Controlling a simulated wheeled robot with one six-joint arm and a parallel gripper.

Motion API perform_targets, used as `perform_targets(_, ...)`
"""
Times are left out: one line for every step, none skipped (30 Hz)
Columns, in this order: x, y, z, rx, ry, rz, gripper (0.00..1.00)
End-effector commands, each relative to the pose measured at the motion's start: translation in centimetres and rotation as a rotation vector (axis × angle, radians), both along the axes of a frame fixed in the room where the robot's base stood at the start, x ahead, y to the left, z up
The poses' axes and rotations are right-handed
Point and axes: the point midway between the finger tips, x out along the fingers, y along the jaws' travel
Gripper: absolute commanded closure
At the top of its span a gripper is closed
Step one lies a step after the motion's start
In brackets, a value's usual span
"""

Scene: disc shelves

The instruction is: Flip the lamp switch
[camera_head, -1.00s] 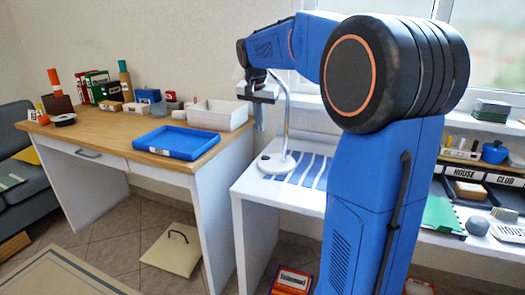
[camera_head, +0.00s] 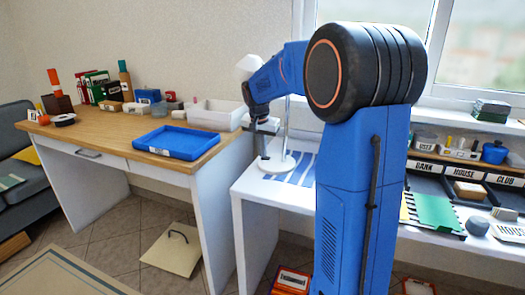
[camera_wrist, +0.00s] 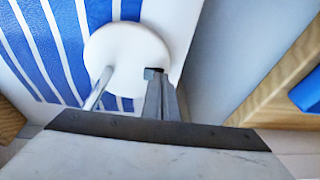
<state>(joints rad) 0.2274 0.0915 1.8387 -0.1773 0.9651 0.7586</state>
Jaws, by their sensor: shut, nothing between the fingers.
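The white lamp stands on the white desk. Its shade (camera_head: 250,64) shows above my arm, and its round base (camera_head: 284,164) rests at the edge of a blue-striped cloth. In the wrist view the base (camera_wrist: 118,48) is a white disc with the thin metal pole (camera_wrist: 98,90) rising from it. A small dark switch (camera_wrist: 150,73) sits on the base, right at my fingertips and partly hidden by them; I cannot tell whether they touch. My gripper (camera_head: 263,154) points down over the base, shut and empty. Its fingers (camera_wrist: 160,85) are together in the wrist view.
The blue-striped cloth (camera_head: 300,170) lies under part of the lamp. To the left is a wooden desk with a blue tray (camera_head: 178,142) and a white bin (camera_head: 215,114). Black labelled trays and a green board (camera_head: 437,213) stand to the right.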

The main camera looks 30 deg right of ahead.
Motion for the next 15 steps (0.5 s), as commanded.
perform_targets(0.0, 0.0, -0.02, 0.0, 0.0, 0.0, 1.0)
perform_targets(0.0, 0.0, -0.01, 0.0, 0.0, 0.0, 1.0)
perform_targets(0.01, -0.01, 0.0, 0.0, 0.0, 0.0, 1.0)
perform_targets(0.0, 0.0, 0.0, 0.0, 0.0, 0.0, 1.0)
perform_targets(0.0, 0.0, 0.01, 0.0, 0.0, 0.0, 1.0)
perform_targets(0.0, 0.0, 0.01, 0.0, 0.0, 0.0, 1.0)
perform_targets(0.0, 0.0, 0.02, 0.0, 0.0, 0.0, 1.0)
perform_targets(0.02, 0.01, 0.0, -0.001, 0.001, 0.001, 1.0)
perform_targets(0.06, 0.05, -0.06, -0.004, 0.005, 0.001, 1.0)
perform_targets(0.1, 0.09, -0.15, -0.009, 0.012, 0.002, 1.0)
perform_targets(0.16, 0.17, -0.28, -0.015, 0.022, 0.004, 1.0)
perform_targets(0.28, 0.3, -0.46, -0.027, 0.039, 0.005, 1.0)
perform_targets(0.38, 0.38, -0.62, -0.039, 0.053, 0.005, 1.0)
perform_targets(0.34, 0.34, -0.67, -0.045, 0.063, 0.003, 1.0)
perform_targets(0.24, 0.24, -0.62, -0.043, 0.059, 0.001, 1.0)
